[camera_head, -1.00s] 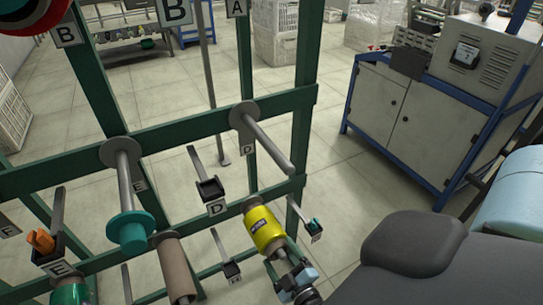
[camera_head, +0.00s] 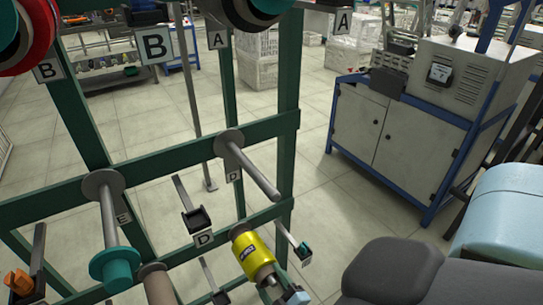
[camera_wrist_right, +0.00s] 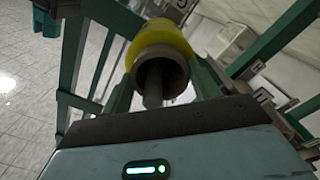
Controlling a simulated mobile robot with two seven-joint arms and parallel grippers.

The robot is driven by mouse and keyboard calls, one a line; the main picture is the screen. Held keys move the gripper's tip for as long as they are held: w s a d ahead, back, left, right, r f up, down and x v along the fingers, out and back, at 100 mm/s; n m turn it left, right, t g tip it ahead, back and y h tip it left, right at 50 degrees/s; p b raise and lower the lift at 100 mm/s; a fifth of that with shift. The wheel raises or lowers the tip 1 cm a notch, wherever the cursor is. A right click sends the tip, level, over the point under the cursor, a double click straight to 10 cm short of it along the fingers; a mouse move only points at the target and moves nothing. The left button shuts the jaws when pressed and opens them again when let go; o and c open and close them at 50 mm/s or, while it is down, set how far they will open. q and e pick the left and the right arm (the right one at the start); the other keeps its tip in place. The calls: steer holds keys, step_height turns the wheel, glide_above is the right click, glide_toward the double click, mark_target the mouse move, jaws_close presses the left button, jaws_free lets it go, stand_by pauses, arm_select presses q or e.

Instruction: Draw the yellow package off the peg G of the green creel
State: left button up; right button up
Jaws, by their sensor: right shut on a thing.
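The yellow package (camera_head: 252,250) sits on a brown tube at the lower right of the green creel (camera_head: 200,139). It also shows in the right wrist view (camera_wrist_right: 162,40), with its open tube end facing the camera and a grey rod inside the tube. My right gripper (camera_head: 268,278) is at the package's near end, partly cut off by the bottom edge. In the wrist view its two fingers (camera_wrist_right: 162,82) lie on either side of the tube, shut on the package. The peg's letter and its root are hidden. My left gripper is not in view.
The bare peg D (camera_head: 255,175) sticks out above the package. Small brackets (camera_head: 195,217) project nearby. A blue-framed cabinet (camera_head: 385,135) stands beyond, across open floor.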

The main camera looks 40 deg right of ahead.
steer(key=shift+r, duration=0.25)
steer(key=shift+s, duration=0.1)
steer(key=p+v, duration=0.3)
steer(key=v, duration=0.9)
steer(key=shift+s+a, duration=0.15)
steer(key=shift+s, duration=0.2)
